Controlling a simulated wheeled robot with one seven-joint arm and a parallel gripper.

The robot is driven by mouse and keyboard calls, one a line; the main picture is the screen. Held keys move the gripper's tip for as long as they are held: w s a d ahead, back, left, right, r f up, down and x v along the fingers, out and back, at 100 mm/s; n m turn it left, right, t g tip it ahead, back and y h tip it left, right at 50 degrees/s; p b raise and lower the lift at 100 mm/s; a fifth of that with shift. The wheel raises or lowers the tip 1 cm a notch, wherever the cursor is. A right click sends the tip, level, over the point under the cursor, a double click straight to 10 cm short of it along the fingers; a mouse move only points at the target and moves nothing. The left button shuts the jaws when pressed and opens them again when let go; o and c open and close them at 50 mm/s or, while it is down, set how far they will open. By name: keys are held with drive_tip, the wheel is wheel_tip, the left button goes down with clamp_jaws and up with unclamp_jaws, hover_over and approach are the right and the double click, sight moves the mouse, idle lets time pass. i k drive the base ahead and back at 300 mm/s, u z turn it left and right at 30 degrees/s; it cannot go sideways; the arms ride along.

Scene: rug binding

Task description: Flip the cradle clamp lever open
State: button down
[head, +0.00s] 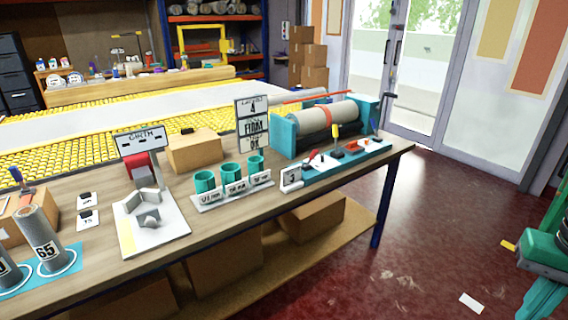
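A teal cradle (284,136) stands at the right end of the workbench. It holds a beige roll (333,119) with a red band around its middle. A long orange-red bar (318,97) runs along the roll's far side. In front of the roll, an upright yellow-handled piece (336,131) rises from a teal strip; I cannot tell which part is the clamp lever, or its position. At the right edge is a teal and dark part that appears to be my gripper (510,246), with a yellow tip. It is cut off by the frame, well apart from the cradle; its opening is unclear.
The workbench (225,215) also carries teal cups (206,181), a sign stand (252,125), a cardboard box (194,152) and grey rolls (40,235) at left. Its right end has a blue leg (381,218). The red floor (430,230) right of it is largely clear.

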sight(315, 151)
drive_tip(key=u, duration=0.3)
drive_tip(key=i, duration=1)
drive_tip(key=z, duration=0.1)
drive_tip(key=k, duration=1.1)
drive_tip(key=u, duration=0.45)
drive_tip(key=i, duration=1)
drive_tip(key=z, duration=0.05)
